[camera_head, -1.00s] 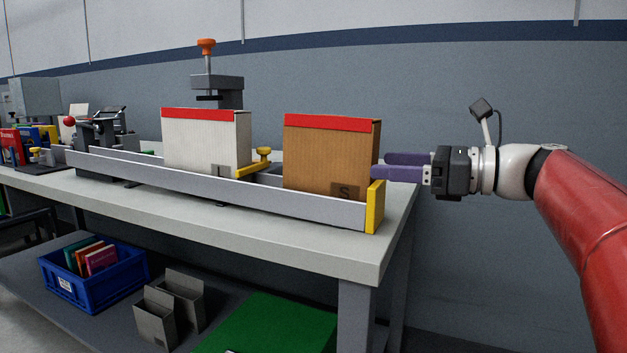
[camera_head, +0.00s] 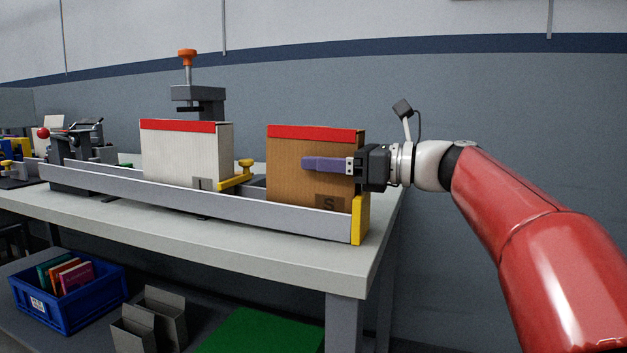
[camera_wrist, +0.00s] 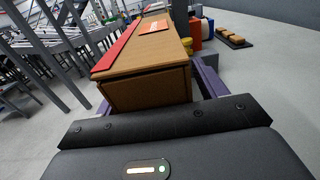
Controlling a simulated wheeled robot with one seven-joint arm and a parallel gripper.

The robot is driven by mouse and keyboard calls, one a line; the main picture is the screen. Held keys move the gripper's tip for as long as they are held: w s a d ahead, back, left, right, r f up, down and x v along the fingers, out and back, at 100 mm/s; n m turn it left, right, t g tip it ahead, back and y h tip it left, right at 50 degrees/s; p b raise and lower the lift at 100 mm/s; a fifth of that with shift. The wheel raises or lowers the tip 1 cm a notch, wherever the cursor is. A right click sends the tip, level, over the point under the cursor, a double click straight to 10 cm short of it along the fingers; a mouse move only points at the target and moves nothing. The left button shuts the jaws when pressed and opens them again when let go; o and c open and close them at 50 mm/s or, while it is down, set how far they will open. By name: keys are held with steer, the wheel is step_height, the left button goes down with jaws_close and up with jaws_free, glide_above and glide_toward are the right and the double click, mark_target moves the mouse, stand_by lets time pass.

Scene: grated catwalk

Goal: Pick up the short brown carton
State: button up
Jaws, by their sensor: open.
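The short brown carton (camera_head: 290,175) stands upright in the right end of the grey rail tray (camera_head: 215,207), with a red strip along its top and an "S" mark low on its front. My gripper (camera_head: 318,165) is open at the carton's right end. One purple finger lies across the carton's front face; the other is hidden behind the carton in the head view. In the wrist view the carton (camera_wrist: 150,75) sits between the purple fingers (camera_wrist: 155,92), its near end close to the palm. I cannot tell whether either finger touches it.
A white carton (camera_head: 185,153) with a red top strip stands left in the same tray, with a yellow-knobbed divider (camera_head: 240,177) between. A yellow end plate (camera_head: 360,219) closes the tray below my gripper. An orange-knobbed clamp (camera_head: 197,95) stands behind.

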steer(key=c, duration=1.1)
steer(key=shift+r, duration=0.1)
